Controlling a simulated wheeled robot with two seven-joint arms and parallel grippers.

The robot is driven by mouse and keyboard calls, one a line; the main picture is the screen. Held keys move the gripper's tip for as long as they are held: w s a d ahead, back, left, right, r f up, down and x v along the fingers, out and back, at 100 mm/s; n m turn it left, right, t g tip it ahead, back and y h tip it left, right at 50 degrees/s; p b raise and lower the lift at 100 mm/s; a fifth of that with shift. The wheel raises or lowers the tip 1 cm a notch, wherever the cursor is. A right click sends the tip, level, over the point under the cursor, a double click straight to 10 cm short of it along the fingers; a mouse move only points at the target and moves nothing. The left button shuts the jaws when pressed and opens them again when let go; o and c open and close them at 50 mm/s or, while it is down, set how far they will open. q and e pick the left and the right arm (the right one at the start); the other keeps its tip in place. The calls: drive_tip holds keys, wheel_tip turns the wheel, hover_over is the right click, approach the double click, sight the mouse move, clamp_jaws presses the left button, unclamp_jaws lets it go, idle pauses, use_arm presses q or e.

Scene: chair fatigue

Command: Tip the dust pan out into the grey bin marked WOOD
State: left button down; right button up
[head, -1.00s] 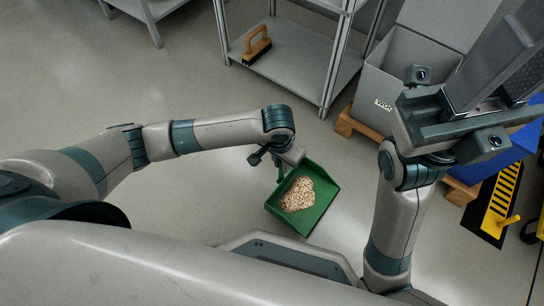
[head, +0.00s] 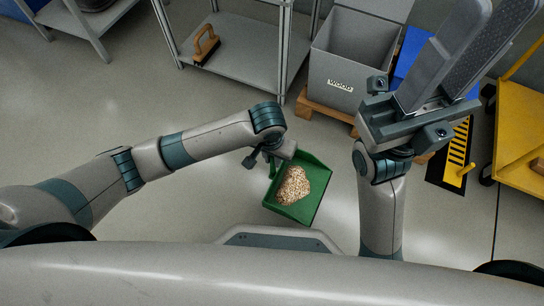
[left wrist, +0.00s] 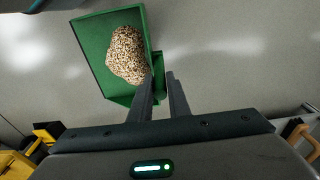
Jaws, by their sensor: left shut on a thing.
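The green dust pan (head: 317,198) carries a heap of wood chips (head: 293,187) and is held over the floor in front of me. My left gripper (head: 272,158) is shut on its handle, which is mostly hidden. The pan (left wrist: 92,40) and chips (left wrist: 127,55) also show in the left wrist view, beyond the left fingers (left wrist: 162,80). The grey bin (head: 335,68) with a WOOD label stands ahead to the right, apart from the pan, its top open. My right gripper (head: 478,45) is raised, empty, its fingers apart, right of the bin.
The bin stands on a wooden pallet (head: 322,113). A blue bin (head: 408,52) is partly hidden behind my right gripper. A grey shelf (head: 235,58) holding a brush (head: 206,45) stands left of the bin. A yellow cart (head: 520,130) is at right. Floor between pan and bin is clear.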

use_arm(q)
drive_tip(key=w+a+r+n, duration=0.1)
drive_tip(key=w+a+r, duration=0.2)
drive_tip(key=r, duration=0.7)
drive_tip(key=w+a+r+n, duration=0.1)
drive_tip(key=w+a+r, duration=0.1)
drive_tip(key=a+r, duration=0.6)
drive_tip(key=w+a+r+n+p, duration=0.1)
drive_tip(key=a+r, duration=0.5)
drive_tip(key=r, duration=0.6)
drive_tip(key=w+n, duration=0.1)
drive_tip(key=w, duration=0.1)
drive_tip(key=shift+w+r, duration=0.3)
drive_tip(key=shift+w, duration=0.05)
